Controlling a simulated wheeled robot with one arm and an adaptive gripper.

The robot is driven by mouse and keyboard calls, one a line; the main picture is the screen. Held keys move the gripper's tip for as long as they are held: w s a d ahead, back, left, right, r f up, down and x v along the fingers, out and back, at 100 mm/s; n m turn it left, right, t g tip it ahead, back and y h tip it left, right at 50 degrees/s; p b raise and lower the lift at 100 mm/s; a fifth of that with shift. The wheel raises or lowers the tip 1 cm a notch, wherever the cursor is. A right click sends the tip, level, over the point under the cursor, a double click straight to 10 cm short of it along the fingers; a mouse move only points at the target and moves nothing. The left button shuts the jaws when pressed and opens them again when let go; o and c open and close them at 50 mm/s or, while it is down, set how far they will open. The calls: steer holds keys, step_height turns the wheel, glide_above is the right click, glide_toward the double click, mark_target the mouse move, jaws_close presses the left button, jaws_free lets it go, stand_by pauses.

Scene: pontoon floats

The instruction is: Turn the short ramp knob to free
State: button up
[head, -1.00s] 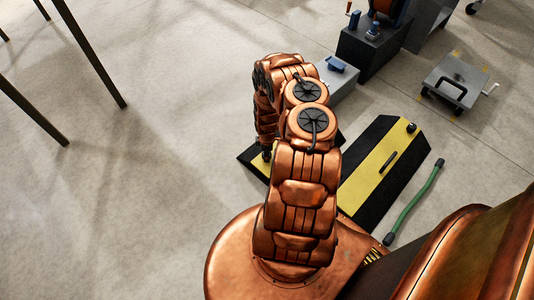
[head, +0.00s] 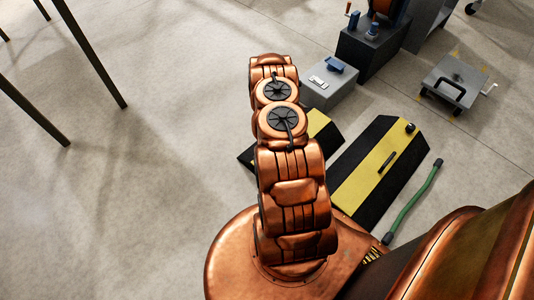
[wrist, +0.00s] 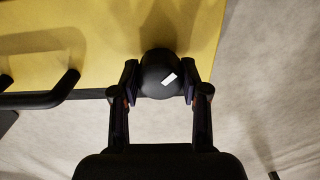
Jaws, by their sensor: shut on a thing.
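The short ramp (head: 318,122), black with a yellow band, lies on the floor partly behind my arm in the head view. In the wrist view its yellow surface (wrist: 120,25) fills the upper left. A round black knob (wrist: 157,70) with a slanted white mark sits at the edge of this yellow surface. My gripper (wrist: 160,82) has one finger on each side of the knob and is shut on it. My gripper and the knob are hidden behind my arm in the head view.
A black bar handle (wrist: 45,98) stands left of the knob. The longer black and yellow ramp (head: 350,190) lies to the right, with a green hose (head: 412,203) beside it. A grey box (head: 328,90) stands behind.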

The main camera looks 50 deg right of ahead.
steer(key=m+p, duration=0.1)
steer(key=m, duration=0.3)
steer(key=shift+r+m, duration=0.1)
steer(key=shift+m, duration=0.2)
steer(key=m+p, duration=0.1)
steer(key=m, duration=0.3)
stand_by(0.4)
steer(key=o, duration=1.1)
steer(key=shift+o, duration=0.2)
steer(key=shift+r, duration=0.1)
steer(key=shift+w+r, duration=0.15)
steer(key=shift+r, duration=5.7)
